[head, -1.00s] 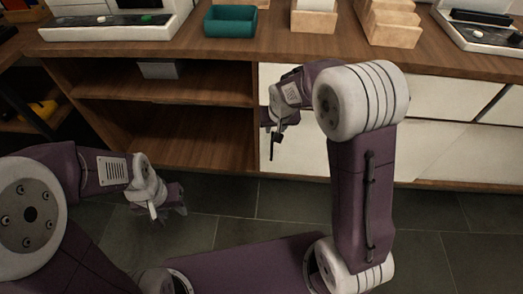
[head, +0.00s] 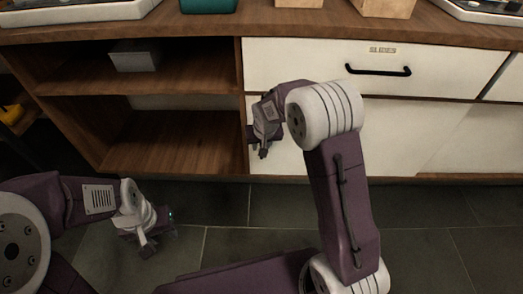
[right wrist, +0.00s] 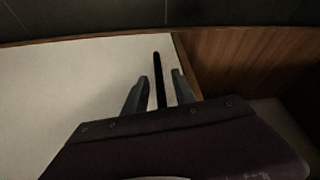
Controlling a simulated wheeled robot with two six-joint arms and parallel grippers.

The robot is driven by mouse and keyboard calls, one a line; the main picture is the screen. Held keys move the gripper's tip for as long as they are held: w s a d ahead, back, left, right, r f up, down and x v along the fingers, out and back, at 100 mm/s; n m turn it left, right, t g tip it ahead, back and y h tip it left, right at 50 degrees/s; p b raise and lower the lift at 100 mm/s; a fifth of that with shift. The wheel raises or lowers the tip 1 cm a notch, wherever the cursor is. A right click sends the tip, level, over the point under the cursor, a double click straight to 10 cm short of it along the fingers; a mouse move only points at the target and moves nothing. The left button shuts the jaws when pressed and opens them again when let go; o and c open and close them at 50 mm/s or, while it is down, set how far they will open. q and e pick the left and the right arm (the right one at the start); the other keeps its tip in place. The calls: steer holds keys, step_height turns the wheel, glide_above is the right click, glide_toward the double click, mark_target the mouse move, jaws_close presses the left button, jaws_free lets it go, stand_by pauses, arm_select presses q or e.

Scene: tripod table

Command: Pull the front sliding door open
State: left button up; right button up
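The white front sliding door (head: 390,140) is the lower panel of the cabinet, under a white drawer. Its slim black upright handle (right wrist: 158,75) shows in the right wrist view, close to the door's edge beside brown wood. My right gripper (right wrist: 159,84) is open, with one finger on each side of the handle and a gap on both sides. In the head view my right gripper (head: 262,146) is at the door's left edge and mostly covers the handle. My left gripper (head: 150,232) is low at the left, over the floor and away from the door; its fingers are unclear.
The drawer has a black bar handle (head: 378,71). An open shelf bay (head: 170,140) with a grey box (head: 134,56) is left of the door. A teal tray (head: 208,5) and wooden boxes stand on the countertop. The tiled floor (head: 440,225) in front is clear.

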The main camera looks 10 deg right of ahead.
jaws_close()
stand_by(1.5)
